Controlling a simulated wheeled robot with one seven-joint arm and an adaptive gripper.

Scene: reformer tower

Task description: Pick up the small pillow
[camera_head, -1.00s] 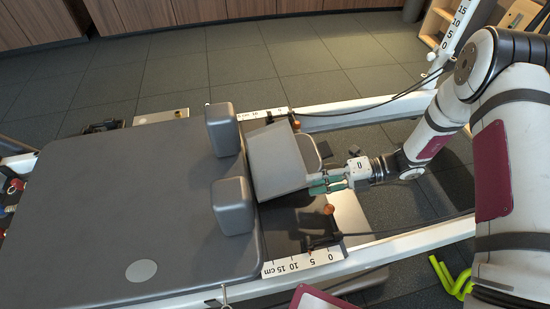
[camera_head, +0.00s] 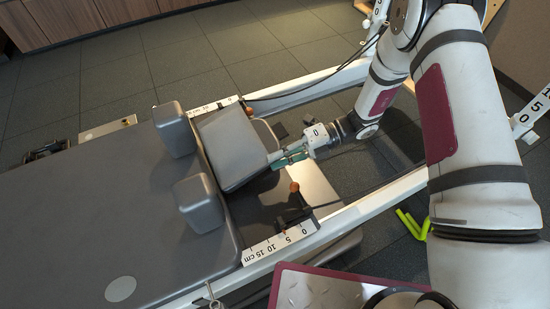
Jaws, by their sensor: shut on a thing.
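The small pillow (camera_head: 232,146) is a grey padded wedge at the head end of the reformer carriage, just beyond the two shoulder blocks. It lies tilted, and its far edge is close to the frame rail. My gripper (camera_head: 286,158), with green-tinted fingers, comes from the right and is shut on the pillow's right edge. The fingertips are partly hidden against the pillow. I cannot tell whether the pillow is clear of what lies under it.
Two grey shoulder blocks (camera_head: 199,204) stand on the dark carriage (camera_head: 90,220) left of the pillow. White rails (camera_head: 375,205) with centimetre scales run on both sides. An orange knob (camera_head: 294,187) stands near the gripper. Yellow-green handles (camera_head: 412,224) lie at the right.

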